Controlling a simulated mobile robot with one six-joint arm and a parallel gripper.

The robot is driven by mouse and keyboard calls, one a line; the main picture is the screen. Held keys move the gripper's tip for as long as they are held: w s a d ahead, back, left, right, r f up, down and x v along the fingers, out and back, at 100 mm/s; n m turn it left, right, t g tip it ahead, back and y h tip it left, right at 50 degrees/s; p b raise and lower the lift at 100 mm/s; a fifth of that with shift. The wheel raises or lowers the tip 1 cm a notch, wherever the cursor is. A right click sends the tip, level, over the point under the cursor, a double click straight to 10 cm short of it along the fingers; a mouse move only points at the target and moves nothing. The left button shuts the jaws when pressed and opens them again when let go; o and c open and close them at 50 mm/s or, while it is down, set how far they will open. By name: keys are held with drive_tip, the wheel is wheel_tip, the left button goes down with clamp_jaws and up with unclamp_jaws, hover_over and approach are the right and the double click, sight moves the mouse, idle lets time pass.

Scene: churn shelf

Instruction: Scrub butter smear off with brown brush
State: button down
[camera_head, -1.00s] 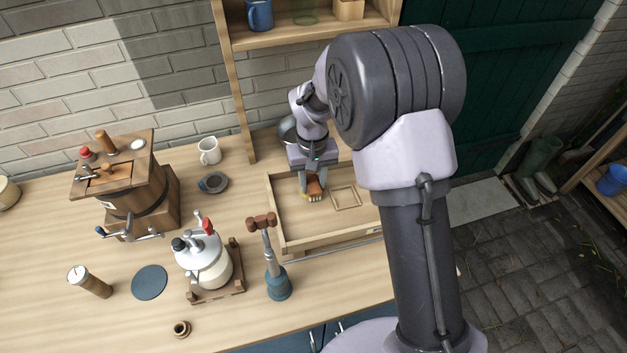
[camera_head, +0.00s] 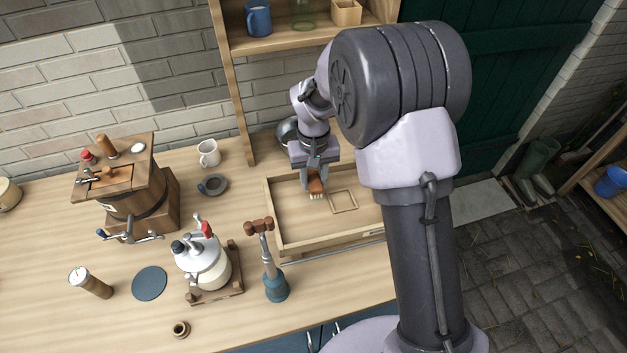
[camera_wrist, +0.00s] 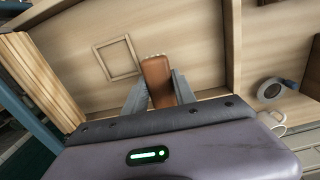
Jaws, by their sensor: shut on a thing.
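My gripper (camera_head: 315,167) is shut on a brown brush (camera_head: 316,183) with pale bristles. It holds the brush over the wooden tray (camera_head: 283,212), near the tray's back side, with the bristles facing down. In the wrist view the brush (camera_wrist: 157,82) sits between the two grey fingers of my gripper (camera_wrist: 160,90), its bristles just showing at the far end. A thin square outline (camera_head: 344,201) lies on the tray floor to the right of the brush. I cannot make out a butter smear. I cannot tell whether the bristles touch the tray floor.
Left of the tray stand a blue-based tool with a brown handle (camera_head: 275,284), a white churn (camera_head: 206,262) and a wooden barrel churn (camera_head: 136,205). The shelf post (camera_head: 232,95) rises behind the tray.

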drive_tip(key=shift+r+p, duration=1.8)
drive_tip(key=shift+r, duration=0.8)
